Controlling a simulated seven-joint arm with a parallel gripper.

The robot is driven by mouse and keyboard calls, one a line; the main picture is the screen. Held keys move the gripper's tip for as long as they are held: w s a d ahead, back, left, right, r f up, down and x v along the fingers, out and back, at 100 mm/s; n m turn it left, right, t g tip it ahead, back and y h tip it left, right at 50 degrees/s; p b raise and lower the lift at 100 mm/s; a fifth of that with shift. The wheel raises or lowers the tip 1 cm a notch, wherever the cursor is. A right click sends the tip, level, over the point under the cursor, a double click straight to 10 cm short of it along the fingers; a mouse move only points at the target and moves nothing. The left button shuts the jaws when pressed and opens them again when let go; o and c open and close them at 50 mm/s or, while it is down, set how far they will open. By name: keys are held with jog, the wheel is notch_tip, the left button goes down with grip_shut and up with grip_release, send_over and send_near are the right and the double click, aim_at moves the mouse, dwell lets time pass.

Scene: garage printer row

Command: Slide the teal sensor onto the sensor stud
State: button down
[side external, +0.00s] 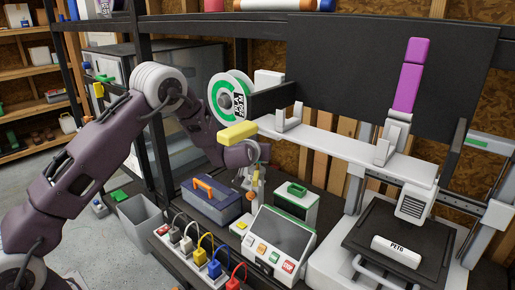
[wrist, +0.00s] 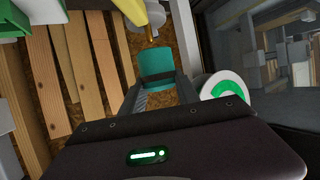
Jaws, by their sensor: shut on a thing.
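The teal sensor (wrist: 157,66) is a small block in the wrist view, held at the end of my gripper (wrist: 158,84), which is shut on it with a dark finger at each side. A yellow block (wrist: 154,12) is just beyond it at the top, with a thin brass-coloured rod (wrist: 151,34) pointing toward the sensor. I cannot tell whether this rod is the sensor stud; it appears slightly apart from the sensor. In the side view, a yellow block (side external: 237,133) is in front of my wrist. I cannot make out the teal sensor there.
A white rail (side external: 335,145) runs above the printer bed (side external: 400,240). A control box with a screen (side external: 280,236), a blue toolbox (side external: 210,203) and several coloured cable plugs (side external: 214,269) crowd the bench below. A green-and-white spool (side external: 220,99) hangs behind my arm; it also shows in the wrist view (wrist: 225,90).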

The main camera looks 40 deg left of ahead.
aim_at(257, 169)
jog(key=shift+f, duration=0.15)
jog(key=shift+f, duration=1.05)
jog(key=shift+f, duration=0.2)
jog(key=shift+f, duration=0.5)
jog(key=shift+c, duration=0.9)
grip_release()
